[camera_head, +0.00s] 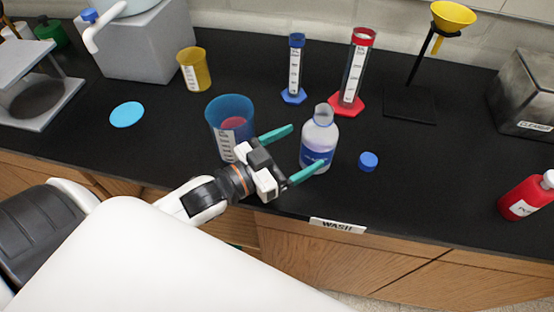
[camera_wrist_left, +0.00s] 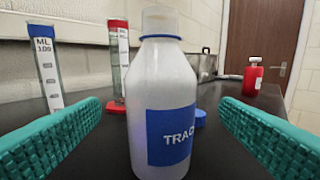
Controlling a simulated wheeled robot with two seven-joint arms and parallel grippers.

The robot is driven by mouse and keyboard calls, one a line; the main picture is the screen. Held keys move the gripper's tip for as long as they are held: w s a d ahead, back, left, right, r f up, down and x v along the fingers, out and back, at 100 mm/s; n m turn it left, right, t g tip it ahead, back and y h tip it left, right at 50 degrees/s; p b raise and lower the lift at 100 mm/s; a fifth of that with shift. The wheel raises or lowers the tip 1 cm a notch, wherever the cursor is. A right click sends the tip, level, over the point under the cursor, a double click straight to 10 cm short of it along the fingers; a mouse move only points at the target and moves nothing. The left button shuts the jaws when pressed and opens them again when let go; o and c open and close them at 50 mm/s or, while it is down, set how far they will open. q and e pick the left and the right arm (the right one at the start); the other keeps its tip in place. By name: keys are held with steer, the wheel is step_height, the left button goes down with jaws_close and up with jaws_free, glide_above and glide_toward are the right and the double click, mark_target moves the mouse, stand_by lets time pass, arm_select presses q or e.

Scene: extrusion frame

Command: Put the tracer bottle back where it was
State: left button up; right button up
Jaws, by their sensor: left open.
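The tracer bottle (camera_head: 318,143) is a white, translucent bottle with a blue label. It stands upright and uncapped on the black bench, and in the left wrist view the bottle (camera_wrist_left: 163,95) fills the middle with "TRAC" readable. My left gripper (camera_head: 307,151) is open, its teal fingers on either side of the bottle's near space. In the left wrist view the left gripper's fingers (camera_wrist_left: 160,132) are spread wide, with gaps between them and the bottle. A blue cap (camera_head: 368,161) lies on the bench right of the bottle. My right gripper is not in view.
A blue beaker (camera_head: 230,118) stands close to my left gripper. Blue-based (camera_head: 295,70) and red-based (camera_head: 355,70) cylinders stand behind the bottle. A light-blue disc (camera_head: 127,114) lies left. A red bottle (camera_head: 526,196) stands right. The "WASH" label (camera_head: 337,226) marks the front edge.

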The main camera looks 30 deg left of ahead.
arm_select(q)
steer(key=shift+b+v, duration=0.4)
steer(key=shift+v, duration=1.9)
